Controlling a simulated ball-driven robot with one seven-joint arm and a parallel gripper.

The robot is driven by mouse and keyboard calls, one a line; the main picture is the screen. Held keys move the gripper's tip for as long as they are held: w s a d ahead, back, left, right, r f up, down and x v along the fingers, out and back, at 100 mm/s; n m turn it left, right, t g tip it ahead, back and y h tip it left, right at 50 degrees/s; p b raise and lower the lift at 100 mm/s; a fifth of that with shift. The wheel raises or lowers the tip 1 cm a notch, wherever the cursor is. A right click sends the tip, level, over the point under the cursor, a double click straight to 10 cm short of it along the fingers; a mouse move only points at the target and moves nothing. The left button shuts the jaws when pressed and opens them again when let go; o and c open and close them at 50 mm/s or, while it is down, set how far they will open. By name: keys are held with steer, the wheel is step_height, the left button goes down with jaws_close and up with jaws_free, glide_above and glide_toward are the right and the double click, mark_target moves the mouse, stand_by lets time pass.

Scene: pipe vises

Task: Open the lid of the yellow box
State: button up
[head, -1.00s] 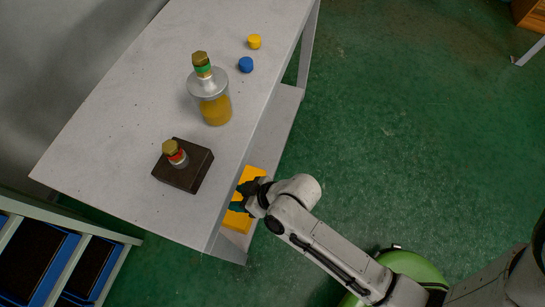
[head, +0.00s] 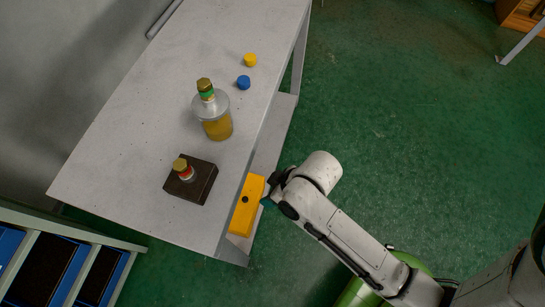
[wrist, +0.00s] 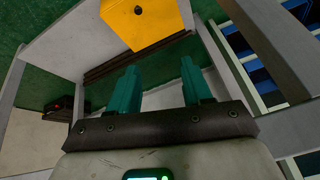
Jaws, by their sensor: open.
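The yellow box (head: 248,198) sits beside the table's long edge, below the tabletop. One flat yellow face with a small dark round spot is visible; I cannot tell whether the lid is open. In the wrist view the yellow box (wrist: 146,25) is at the top centre, cut off by the frame, with the same dark spot. My gripper (head: 268,198) is just right of the box in the head view. In the wrist view my gripper (wrist: 159,75) has its two teal fingers apart, with nothing between them, and the box lies beyond the tips.
The grey table (head: 130,130) holds a bottle (head: 215,118), a dark block (head: 203,188) with a red-and-gold fitting, a blue cap (head: 243,82) and a yellow cap (head: 250,60). A rack with blue bins (head: 45,265) stands at lower left.

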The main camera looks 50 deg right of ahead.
stand_by(0.4)
steer(key=shift+s+r, duration=0.1)
steer(key=shift+r, duration=0.15)
steer(key=shift+o, duration=0.6)
steer(key=s+d+r+m+g+h+p, duration=0.2)
steer(key=s+d+r+p, duration=0.4)
steer(key=r, duration=0.3)
steer(key=shift+s+d+r+g, duration=0.45)
steer(key=shift+s+g, duration=0.25)
steer(key=shift+s, duration=0.15)
steer(key=shift+s+d+h, duration=0.25)
steer(key=shift+s+h, duration=0.05)
steer(key=shift+a, duration=0.1)
